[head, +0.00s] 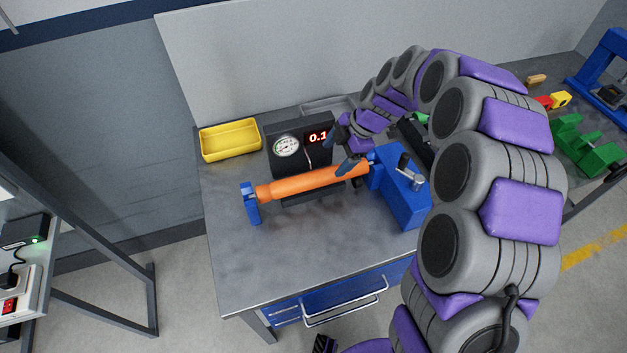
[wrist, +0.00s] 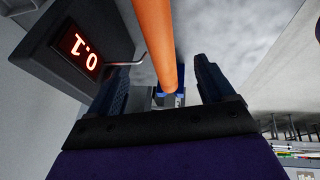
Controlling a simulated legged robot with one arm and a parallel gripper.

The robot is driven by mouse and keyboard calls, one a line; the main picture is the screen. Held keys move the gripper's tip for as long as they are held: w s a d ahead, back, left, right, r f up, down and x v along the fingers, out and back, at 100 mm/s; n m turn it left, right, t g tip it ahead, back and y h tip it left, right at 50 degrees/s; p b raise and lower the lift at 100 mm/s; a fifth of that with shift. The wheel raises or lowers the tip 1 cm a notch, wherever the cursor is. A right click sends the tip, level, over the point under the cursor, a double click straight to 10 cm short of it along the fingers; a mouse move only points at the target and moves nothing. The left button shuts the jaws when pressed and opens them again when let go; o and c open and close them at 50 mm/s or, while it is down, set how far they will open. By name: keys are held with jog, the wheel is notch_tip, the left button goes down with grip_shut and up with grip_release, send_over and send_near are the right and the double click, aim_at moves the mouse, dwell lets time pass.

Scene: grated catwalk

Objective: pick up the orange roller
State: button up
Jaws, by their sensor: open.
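The orange roller (head: 300,184) lies nearly level on a metal workbench (head: 270,265). Its left end meets a small blue stand (head: 250,203), and its right end meets a blue block with a crank (head: 403,190). My gripper (head: 339,151) is open near the right part of the roller, with one finger overlapping it in the head view. In the wrist view, the roller (wrist: 158,40) runs between the two spread fingers of my gripper (wrist: 160,82). I see no finger clearly touching it. How deep the roller sits between the fingers is unclear.
A black gauge box (head: 287,138) with a red display stands close behind the roller. A yellow tray (head: 230,140) sits at the back left, and a grey tray (head: 328,105) is behind. The bench's front left is clear. Green parts (head: 585,148) lie on another surface at right.

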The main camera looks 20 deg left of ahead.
aim_at(318, 174)
jog(key=b+x, duration=0.2)
jog(key=x, duration=1)
jog(key=shift+a+r, duration=0.1)
jog(key=c, duration=1.5)
jog(key=shift+r, duration=0.1)
grip_shut()
jog(key=shift+r, duration=0.1)
